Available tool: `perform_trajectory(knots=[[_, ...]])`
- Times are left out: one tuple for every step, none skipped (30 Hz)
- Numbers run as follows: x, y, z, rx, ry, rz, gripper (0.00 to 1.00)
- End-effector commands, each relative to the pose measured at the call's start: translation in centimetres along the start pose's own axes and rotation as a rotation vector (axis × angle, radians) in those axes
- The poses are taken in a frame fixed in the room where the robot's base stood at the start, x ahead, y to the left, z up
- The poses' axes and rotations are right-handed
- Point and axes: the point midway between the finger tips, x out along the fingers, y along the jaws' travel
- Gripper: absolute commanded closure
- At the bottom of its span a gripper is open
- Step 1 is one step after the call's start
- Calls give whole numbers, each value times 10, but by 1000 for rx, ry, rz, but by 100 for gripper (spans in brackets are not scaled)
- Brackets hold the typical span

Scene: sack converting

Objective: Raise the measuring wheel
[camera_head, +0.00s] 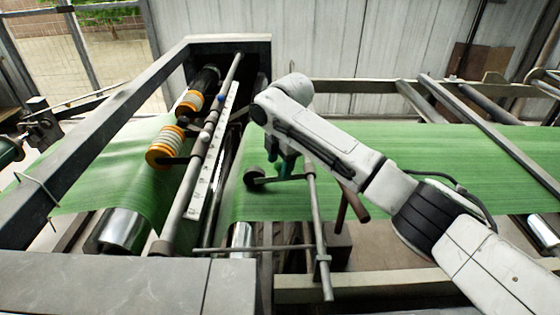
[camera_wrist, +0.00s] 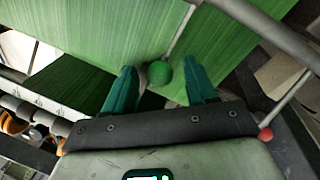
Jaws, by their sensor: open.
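The measuring wheel (camera_head: 254,177) is a small dark wheel by the green woven sheet (camera_head: 400,162), low beside my gripper in the head view. A short arm runs from it toward an upright grey rod (camera_head: 317,220). I cannot tell whether the wheel touches the sheet. My gripper (camera_head: 284,170) points down just right of the wheel, partly hidden by my arm. In the wrist view my gripper (camera_wrist: 160,74) has its teal fingers apart. A green ball knob (camera_wrist: 159,73) on a thin rod shows between them, with gaps on both sides. The wheel is not clearly visible there.
A grey frame beam (camera_head: 110,130) and a roller bar with orange-and-white rings (camera_head: 166,147) stand at left. A horizontal grey bar (camera_head: 225,251) crosses in front. In the wrist view a red knob (camera_wrist: 265,134) on a thin rod lies right of my gripper.

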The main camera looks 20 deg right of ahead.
Motion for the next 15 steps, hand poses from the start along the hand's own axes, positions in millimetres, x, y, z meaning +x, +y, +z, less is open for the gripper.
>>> perform_trajectory(knots=[[0,0,0,0,0,0,44],[0,0,0,0,0,0,44],[0,0,0,0,0,0,44],[0,0,0,-1,0,0,44],[0,0,0,-1,0,0,44],[0,0,0,-1,0,0,47],[0,0,0,-1,0,0,49],[0,0,0,-1,0,0,52],[0,0,0,-1,0,0,56],[0,0,0,-1,0,0,59],[0,0,0,-1,0,0,62],[0,0,0,-1,0,0,66],[0,0,0,-1,0,0,69],[0,0,0,-1,0,0,72],[0,0,0,-1,0,-1,75]])
